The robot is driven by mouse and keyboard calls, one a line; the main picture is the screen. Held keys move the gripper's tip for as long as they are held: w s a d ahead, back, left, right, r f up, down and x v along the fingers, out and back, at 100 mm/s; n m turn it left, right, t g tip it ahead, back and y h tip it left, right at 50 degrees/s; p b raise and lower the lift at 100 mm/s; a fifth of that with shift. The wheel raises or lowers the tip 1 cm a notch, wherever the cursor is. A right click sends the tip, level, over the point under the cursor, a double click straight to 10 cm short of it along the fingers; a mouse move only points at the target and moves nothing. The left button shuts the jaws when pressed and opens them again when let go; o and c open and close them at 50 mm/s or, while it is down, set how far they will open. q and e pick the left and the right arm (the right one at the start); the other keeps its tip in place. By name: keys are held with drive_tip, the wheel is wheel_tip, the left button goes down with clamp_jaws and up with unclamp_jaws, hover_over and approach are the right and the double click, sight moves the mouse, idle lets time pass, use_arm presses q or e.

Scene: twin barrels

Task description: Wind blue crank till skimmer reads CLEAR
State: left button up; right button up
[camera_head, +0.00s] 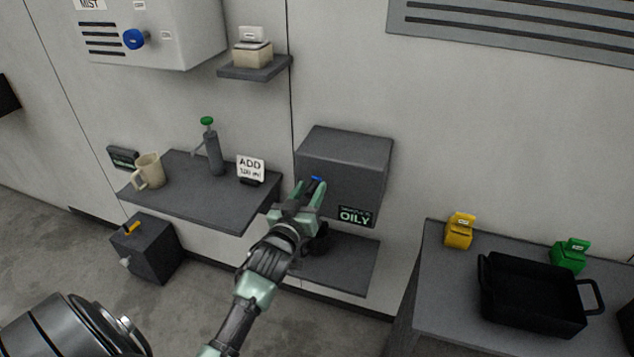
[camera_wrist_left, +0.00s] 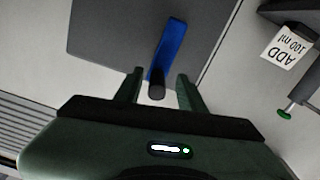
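The skimmer is a dark grey box (camera_head: 350,155) on the wall. Its small display (camera_head: 355,216) reads OILY in green. The blue crank (camera_head: 316,180) on its front is mostly hidden by my left gripper (camera_head: 303,197). In the left wrist view the crank's blue arm (camera_wrist_left: 169,45) ends in a dark handle (camera_wrist_left: 156,90). My left gripper (camera_wrist_left: 159,88) is open there, with one finger on each side of the handle and a visible gap at both sides. My right gripper is not in view.
A shelf (camera_head: 215,205) at left holds a beige mug (camera_head: 150,170), a green-topped pump (camera_head: 213,150) and an ADD sign (camera_head: 251,168). A lower shelf (camera_head: 345,265) sits under the skimmer. At right, a table (camera_head: 440,285) holds a black tray (camera_head: 490,300) and yellow and green blocks.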

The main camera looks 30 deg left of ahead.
sight(316, 183)
use_arm(q)
drive_tip(key=shift+x, duration=1.2)
drive_tip(key=shift+w, duration=0.5)
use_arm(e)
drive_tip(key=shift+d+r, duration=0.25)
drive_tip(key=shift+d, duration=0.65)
use_arm(q)
drive_tip(key=shift+c, duration=0.3)
drive_tip(key=shift+d, duration=0.1)
clamp_jaws()
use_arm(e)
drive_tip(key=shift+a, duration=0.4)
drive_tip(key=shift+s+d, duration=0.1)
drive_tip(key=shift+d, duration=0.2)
